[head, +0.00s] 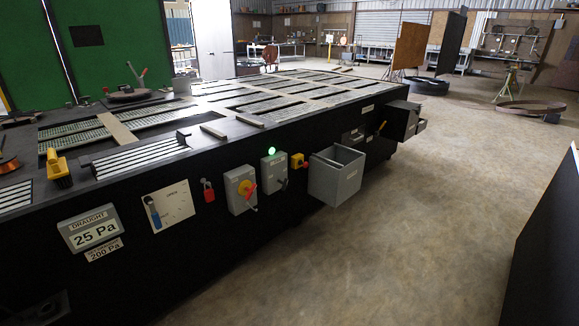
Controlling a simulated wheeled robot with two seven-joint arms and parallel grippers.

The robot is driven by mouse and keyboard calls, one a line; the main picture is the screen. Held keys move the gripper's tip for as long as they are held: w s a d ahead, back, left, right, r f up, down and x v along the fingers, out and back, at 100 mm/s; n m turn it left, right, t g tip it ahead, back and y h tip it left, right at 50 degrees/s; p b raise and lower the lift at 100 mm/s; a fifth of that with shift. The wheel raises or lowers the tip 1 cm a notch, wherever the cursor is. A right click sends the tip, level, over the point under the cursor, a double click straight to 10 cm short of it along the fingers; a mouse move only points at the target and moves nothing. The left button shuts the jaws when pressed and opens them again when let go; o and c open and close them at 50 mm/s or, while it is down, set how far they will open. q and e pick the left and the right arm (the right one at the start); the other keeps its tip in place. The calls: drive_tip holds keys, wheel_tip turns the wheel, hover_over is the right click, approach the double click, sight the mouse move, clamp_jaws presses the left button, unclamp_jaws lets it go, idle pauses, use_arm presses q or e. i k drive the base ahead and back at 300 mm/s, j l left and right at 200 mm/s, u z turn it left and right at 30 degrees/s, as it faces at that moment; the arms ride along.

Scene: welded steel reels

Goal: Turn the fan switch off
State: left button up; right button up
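Two grey switch boxes are on the front side of a long black table. The left switch box (240,190) has a yellow plate with a red rotary handle (246,188). The right switch box (273,172) has a lit green lamp (271,151) on top and a small dark lever low on its right side. Any lettering on them is too small to read, so I cannot tell which is the fan switch. A grey display (90,230) to the left reads DRAUGHT 25 Pa, with a 200 Pa label below. Neither of my grippers shows in the head view.
A blue-handled lever on a pale plate (178,205), a red padlock (208,191) and a yellow-red button box (297,160) are near the switches. An open grey bin (335,176) juts out to the right. The concrete floor (400,230) in front is clear; a dark panel (550,250) stands at right.

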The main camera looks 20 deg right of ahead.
sight(284, 183)
drive_tip(key=i+l, duration=0.3)
drive_tip(key=i, duration=0.15)
drive_tip(key=i+l+z, duration=0.1)
drive_tip(key=i+l, duration=0.5)
drive_tip(key=i, duration=0.25)
